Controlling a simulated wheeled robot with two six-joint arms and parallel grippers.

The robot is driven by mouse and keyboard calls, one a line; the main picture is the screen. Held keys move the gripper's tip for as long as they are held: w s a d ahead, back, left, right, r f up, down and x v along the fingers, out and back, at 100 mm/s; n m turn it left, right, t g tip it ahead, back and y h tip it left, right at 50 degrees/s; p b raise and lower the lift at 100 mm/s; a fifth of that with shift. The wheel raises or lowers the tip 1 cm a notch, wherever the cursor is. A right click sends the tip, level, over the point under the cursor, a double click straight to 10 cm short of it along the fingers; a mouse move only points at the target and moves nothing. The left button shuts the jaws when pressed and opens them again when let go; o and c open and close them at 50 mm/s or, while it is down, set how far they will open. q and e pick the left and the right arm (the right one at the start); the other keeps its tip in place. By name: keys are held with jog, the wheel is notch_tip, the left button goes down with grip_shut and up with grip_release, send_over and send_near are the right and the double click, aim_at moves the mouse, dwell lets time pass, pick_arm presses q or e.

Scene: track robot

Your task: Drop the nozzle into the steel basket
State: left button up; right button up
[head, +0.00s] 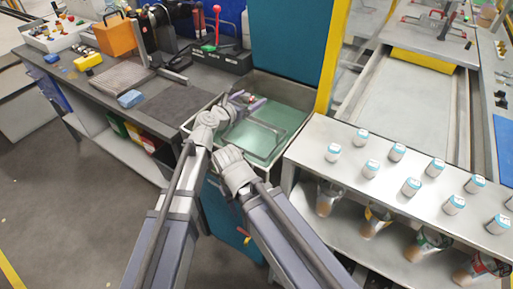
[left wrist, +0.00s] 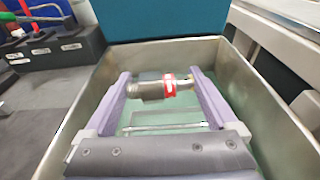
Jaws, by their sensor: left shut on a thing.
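My left gripper (head: 252,104) is shut on the nozzle (left wrist: 150,88), a short grey metal cylinder with a red band. The nozzle lies crosswise between the two purple fingers in the left wrist view. The gripper holds it above an open steel-walled tank (head: 295,92) with a green interior. Inside the tank a thin grey rectangular frame shows, apparently the steel basket (left wrist: 165,128). It lies below the nozzle, apart from it, and is partly hidden by the gripper in the left wrist view.
A dark workbench (head: 178,100) with an orange box (head: 115,35), a yellow object (head: 88,61) and a blue block (head: 131,98) stands at left. A steel shelf (head: 310,150) with several blue-capped jars is at right. A teal panel (head: 285,45) rises behind the tank.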

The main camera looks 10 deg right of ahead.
pick_arm(q)
notch_tip(320, 180, down, 4)
jog(key=b, duration=0.2)
jog(key=shift+r+b, duration=0.2)
jog(key=shift+b, duration=0.15)
pick_arm(e)
notch_tip(320, 180, down, 4)
jog(key=shift+r, duration=0.2)
pick_arm(q)
jog(key=shift+r, duration=0.1)
pick_arm(e)
jog(key=shift+r, duration=0.1)
pick_arm(q)
jog(key=o, duration=1.1)
jog(key=p+v, duration=0.1)
jog(key=v, duration=0.7)
jog(key=shift+d+p, duration=0.1)
jog(key=shift+p, duration=0.25)
pick_arm(e)
jog(key=shift+r, duration=0.75)
jog(key=shift+s+a, duration=0.1)
